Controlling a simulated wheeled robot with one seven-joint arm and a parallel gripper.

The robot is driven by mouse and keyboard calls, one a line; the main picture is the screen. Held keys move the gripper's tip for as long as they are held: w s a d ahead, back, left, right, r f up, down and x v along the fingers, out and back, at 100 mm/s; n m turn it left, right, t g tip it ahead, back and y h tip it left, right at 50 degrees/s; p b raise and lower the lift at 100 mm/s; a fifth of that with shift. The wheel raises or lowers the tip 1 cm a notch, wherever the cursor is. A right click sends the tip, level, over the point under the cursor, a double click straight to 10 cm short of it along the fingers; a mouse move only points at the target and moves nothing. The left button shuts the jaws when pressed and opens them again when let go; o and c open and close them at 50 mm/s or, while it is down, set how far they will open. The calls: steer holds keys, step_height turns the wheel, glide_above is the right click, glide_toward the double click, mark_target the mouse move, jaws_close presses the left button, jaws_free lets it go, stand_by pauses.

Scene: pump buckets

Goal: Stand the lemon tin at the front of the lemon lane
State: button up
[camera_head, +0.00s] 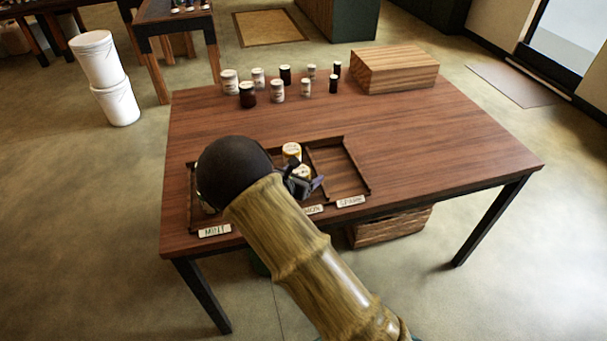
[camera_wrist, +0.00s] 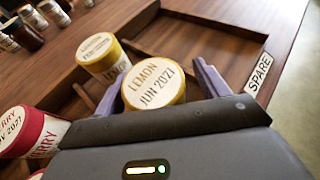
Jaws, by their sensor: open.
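The lemon tin (camera_wrist: 153,84), with a yellow rim and a white lid reading LEMON JUN 2027, stands in the tray between my gripper's (camera_wrist: 160,82) two fingers. The fingers are open around it; whether either touches it I cannot tell. A second yellow-rimmed tin (camera_wrist: 98,50) stands behind it in the same lane. In the head view the rear yellow tin (camera_head: 291,149) shows, and the nearer one (camera_head: 301,171) is partly hidden by my gripper (camera_head: 302,184). The lemon lane's label (camera_head: 313,210) is partly covered by my arm.
The SPARE lane to the right is empty, with its label (camera_head: 351,201) in front. A red cherry tin (camera_wrist: 28,130) stands left of the lemon tin. Several jars (camera_head: 277,91) and a wooden box (camera_head: 394,69) stand at the table's back. The table's right side is clear.

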steer(key=v, duration=1.1)
steer(key=shift+s+a, duration=0.2)
steer(key=shift+a, duration=0.15)
steer(key=s+d+m+g, duration=0.4)
steer(key=d+m, duration=0.2)
steer(key=d, duration=0.2)
steer(key=s+d+m+g, duration=0.4)
steer(key=d+m+g, duration=0.1)
steer(key=d+m, duration=0.25)
steer(key=s+d+r+m+y, duration=0.2)
steer(key=s+m, duration=0.3)
steer(key=m, duration=0.3)
steer(key=s+d+r+m+y, duration=0.3)
steer(key=s+d+m+y, duration=0.1)
steer(key=m, duration=0.4)
steer(key=shift+s+m, duration=0.35)
steer(key=shift+s, duration=0.25)
steer(key=shift+d+r, duration=0.1)
steer(key=shift+r, duration=0.05)
